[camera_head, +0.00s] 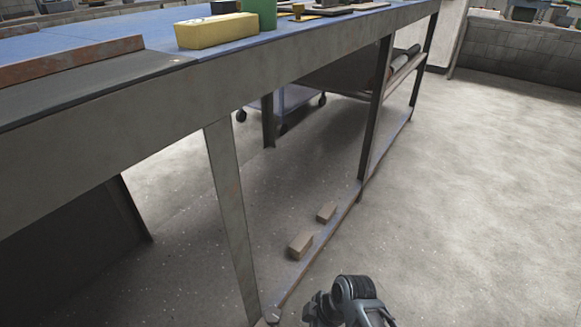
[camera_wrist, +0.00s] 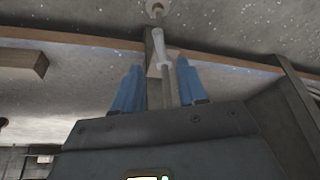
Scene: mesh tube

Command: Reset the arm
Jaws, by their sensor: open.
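My gripper (camera_wrist: 158,82) shows in the wrist view with its two blue fingers apart. A pale rod-like shape stands in the picture between them. I cannot tell whether it lies between the fingers or behind them, and nothing is clearly gripped. In the head view, a dark part of my arm (camera_head: 352,298) shows at the bottom edge, low beside the workbench (camera_head: 215,93) and right of its near leg (camera_head: 230,205). The fingers cannot be made out there.
A yellow block (camera_head: 216,31) and a green object (camera_head: 262,14) stand on the bench top. Two small brown blocks (camera_head: 300,246) (camera_head: 326,212) lie low by the bench's bottom rail (camera_head: 330,232). A wheeled cart (camera_head: 290,98) stands behind. Open floor (camera_head: 470,200) lies to the right.

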